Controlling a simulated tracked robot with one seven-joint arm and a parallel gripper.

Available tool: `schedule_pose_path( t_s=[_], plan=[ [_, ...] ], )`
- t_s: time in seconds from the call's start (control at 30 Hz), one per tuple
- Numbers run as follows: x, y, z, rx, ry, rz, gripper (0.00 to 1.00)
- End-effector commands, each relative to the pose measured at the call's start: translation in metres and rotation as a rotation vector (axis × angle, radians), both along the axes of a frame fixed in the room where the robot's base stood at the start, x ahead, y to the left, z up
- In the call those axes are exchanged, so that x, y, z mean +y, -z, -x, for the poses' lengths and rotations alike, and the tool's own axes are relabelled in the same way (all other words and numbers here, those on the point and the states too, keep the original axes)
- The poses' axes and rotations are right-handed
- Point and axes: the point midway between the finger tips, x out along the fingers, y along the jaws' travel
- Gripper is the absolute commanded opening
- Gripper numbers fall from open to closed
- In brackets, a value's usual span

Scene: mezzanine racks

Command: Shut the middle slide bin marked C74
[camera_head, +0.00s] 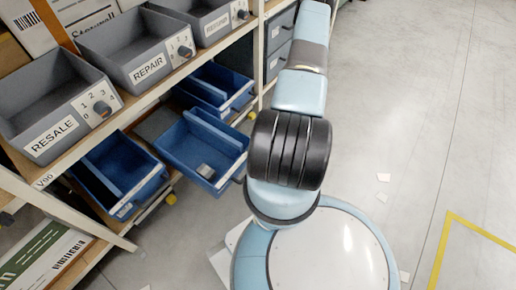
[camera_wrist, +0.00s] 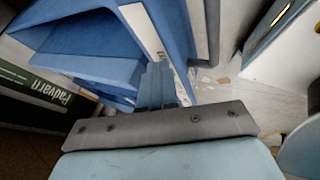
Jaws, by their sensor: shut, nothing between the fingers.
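Three blue slide bins sit on the rack's lower level in the head view. The middle bin (camera_head: 190,128) is pulled out farther than its neighbours, and a small grey item (camera_head: 205,171) lies inside it. Its mark C74 cannot be read. The left bin (camera_head: 112,168) and right bin (camera_head: 205,97) are beside it. In the wrist view my gripper (camera_wrist: 158,72) is shut and empty, close to the front of a blue bin (camera_wrist: 172,25) with a pale label strip; contact cannot be told. In the head view my arm hides the gripper.
Grey bins marked RESALE (camera_head: 50,140), REPAIR (camera_head: 146,68) and another stand on the shelf above. A Padvarn box (camera_wrist: 50,90) lies low in the wrist view. Open grey floor (camera_head: 420,100) with paper scraps spreads to the right of my arm.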

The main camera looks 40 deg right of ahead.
Motion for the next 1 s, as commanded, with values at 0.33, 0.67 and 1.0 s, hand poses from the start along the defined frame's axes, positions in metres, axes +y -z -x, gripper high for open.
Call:
schedule_pose_path(
  t_s=[0.33, 0.67, 1.0],
  plan=[
    [0.006, 0.0, -0.018, 0.002, 0.001, 0.0, 0.0],
    [0.006, 0.0, -0.019, 0.001, 0.0, 0.0, 0.0],
    [0.019, -0.001, -0.051, -0.001, -0.003, 0.0, 0.0]
  ],
)
